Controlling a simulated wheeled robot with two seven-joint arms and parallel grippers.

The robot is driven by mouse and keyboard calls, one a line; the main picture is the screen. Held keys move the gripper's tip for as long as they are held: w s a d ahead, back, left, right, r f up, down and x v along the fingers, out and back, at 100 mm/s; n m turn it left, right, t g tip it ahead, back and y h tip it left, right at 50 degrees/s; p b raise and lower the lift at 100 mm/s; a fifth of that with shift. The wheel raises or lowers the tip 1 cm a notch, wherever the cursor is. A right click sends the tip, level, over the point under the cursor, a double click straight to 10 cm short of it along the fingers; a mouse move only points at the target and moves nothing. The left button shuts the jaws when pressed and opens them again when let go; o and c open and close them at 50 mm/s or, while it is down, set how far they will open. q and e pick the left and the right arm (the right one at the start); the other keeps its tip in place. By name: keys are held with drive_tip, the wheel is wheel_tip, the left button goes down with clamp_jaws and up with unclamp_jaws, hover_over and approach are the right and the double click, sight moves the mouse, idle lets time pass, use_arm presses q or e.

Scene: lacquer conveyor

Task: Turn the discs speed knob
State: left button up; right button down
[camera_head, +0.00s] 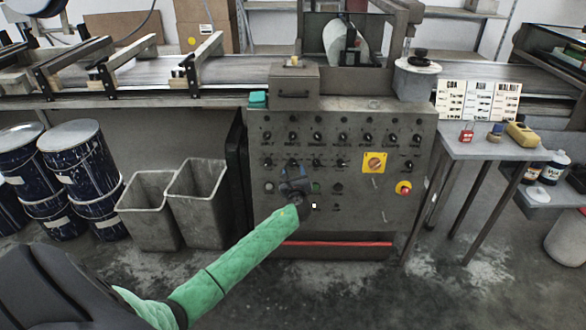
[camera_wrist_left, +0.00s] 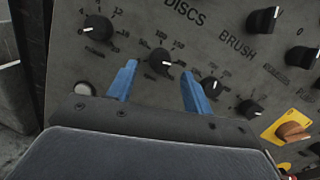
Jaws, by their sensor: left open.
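My left gripper (camera_head: 293,181) is in front of the lower left part of the grey control panel (camera_head: 385,215). In the left wrist view its blue fingers (camera_wrist_left: 159,70) are open. A black knob with a white pointer line (camera_wrist_left: 160,62) shows between the fingertips, with a numbered scale around it. The lettering DISCS stands above this knob. Whether the fingertips touch it or stand off it, I cannot tell. Another scaled black knob (camera_wrist_left: 97,28) is to its left. My right gripper is not in view.
Other black knobs (camera_wrist_left: 263,20) lie close by on the right. The panel also has a yellow-plated selector (camera_head: 375,162) and a red stop button (camera_head: 403,188). Grey bins (camera_head: 198,200) stand left of the panel. A side table (camera_head: 490,147) stands right.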

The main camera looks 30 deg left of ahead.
sight(292, 162)
use_arm(q)
drive_tip(key=shift+x, duration=1.45)
drive_tip(key=c, duration=1)
drive_tip(key=shift+n, duration=0.3)
